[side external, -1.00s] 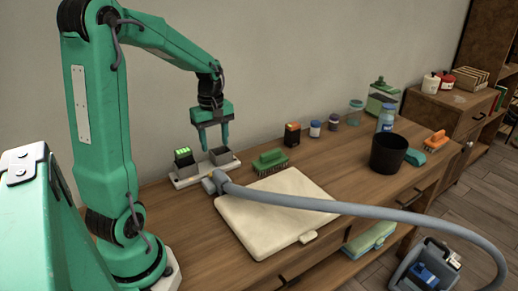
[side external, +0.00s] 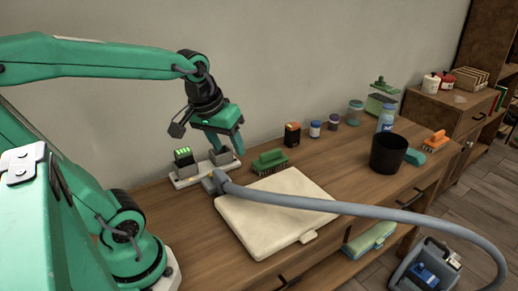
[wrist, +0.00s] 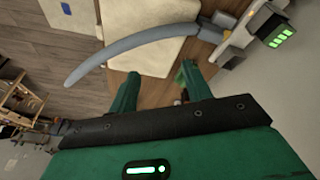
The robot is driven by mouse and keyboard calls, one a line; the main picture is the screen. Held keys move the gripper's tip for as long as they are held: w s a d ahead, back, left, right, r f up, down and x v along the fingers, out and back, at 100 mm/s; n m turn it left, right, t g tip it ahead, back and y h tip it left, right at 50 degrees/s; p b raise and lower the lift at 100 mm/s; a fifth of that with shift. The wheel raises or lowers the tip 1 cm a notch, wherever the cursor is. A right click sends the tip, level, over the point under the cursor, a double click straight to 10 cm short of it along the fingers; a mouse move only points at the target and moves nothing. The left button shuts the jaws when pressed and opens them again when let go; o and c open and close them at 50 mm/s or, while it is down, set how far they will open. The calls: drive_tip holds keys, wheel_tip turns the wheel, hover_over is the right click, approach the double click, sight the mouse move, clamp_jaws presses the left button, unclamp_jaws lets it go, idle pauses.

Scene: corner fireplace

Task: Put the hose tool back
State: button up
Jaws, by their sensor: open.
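The grey hose tool (side external: 213,183) lies at the front of a pale stand (side external: 184,183); I cannot tell whether they touch. Its long grey hose (side external: 290,202) runs right across a cream board and off the table to a machine (side external: 428,272) at lower right. The stand bears a block with green lights (side external: 183,154) on its left and a grey holder on its right. My gripper (side external: 227,147) is open, tilted and empty, at the stand's right end. In the wrist view, my open jaws (wrist: 158,88) point toward the table, with the tool (wrist: 210,33) beyond them, upper right.
The cream board (side external: 262,232) covers the table's front middle. A green brush (side external: 269,162) is right of the stand. An orange-black box (side external: 292,134) and several small jars line the back.

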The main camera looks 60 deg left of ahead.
drive_tip(key=s+d+m+t, duration=0.1)
drive_tip(key=s+d+m, duration=0.2)
drive_tip(key=d+m, duration=0.2)
drive_tip(key=shift+s+r+m+t+h, duration=0.3)
drive_tip(key=shift+s+r+t+h, duration=0.1)
drive_tip(key=shift+r, duration=0.05)
idle(0.9)
